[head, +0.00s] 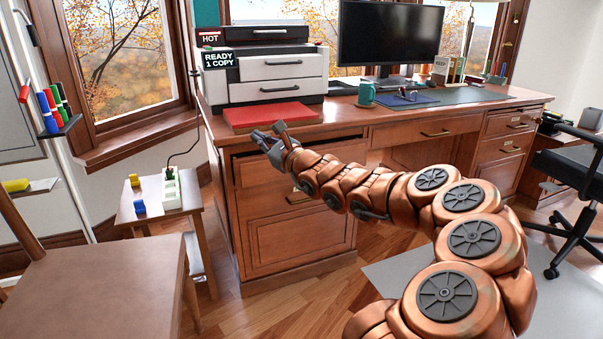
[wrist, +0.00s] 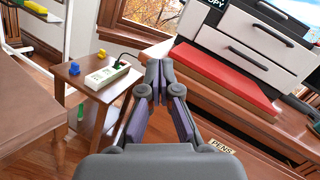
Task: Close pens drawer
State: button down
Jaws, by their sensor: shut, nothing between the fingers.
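The pens drawer (head: 262,176) is in the left pedestal of the wooden desk, below the desktop. A dark gap shows along its top edge, so it looks partly pulled out; how far is hard to tell. Its "PENS" label (wrist: 222,146) shows at the lower right in the wrist view. My gripper (head: 268,134) is at the desk's front left corner, in front of the red slab and above the drawer front. In the wrist view my gripper (wrist: 160,70) is shut and empty. My arm hides part of the drawer front and handle area.
A red slab (head: 272,115) lies on the desktop below a white printer (head: 275,75). A small side table (head: 150,207) with a power strip (head: 172,188) stands left of the desk. A brown chair (head: 95,270) is at the front left. Wood floor shows between chair and desk.

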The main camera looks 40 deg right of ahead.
jog(key=s+d+f+m+g+h+b, duration=0.1)
jog(key=s+d+f+m+h+b, duration=0.15)
jog(key=d+f+m, duration=0.4)
jog(key=s+d+f+m+g+h+b, duration=0.1)
jog(key=s+d+f+m+g+h, duration=0.2)
jog(key=d+f, duration=0.6)
jog(key=shift+t+h, duration=0.65)
jog(key=shift+t, duration=0.05)
jog(key=x, duration=0.4)
jog(key=d+r+x, duration=0.1)
jog(key=x, duration=0.4)
jog(key=p+x, duration=0.1)
jog(key=x, duration=0.3)
jog(key=shift+s+d+r, duration=0.1)
jog(key=shift+d+r, duration=0.15)
jog(key=shift+d, duration=0.15)
jog(key=shift+w+d, duration=0.15)
jog(key=shift+w, duration=0.1)
jog(key=shift+w+d+r, duration=0.1)
jog(key=shift+w+d, duration=0.05)
jog(key=shift+w, duration=0.4)
jog(key=shift+w, duration=0.1)
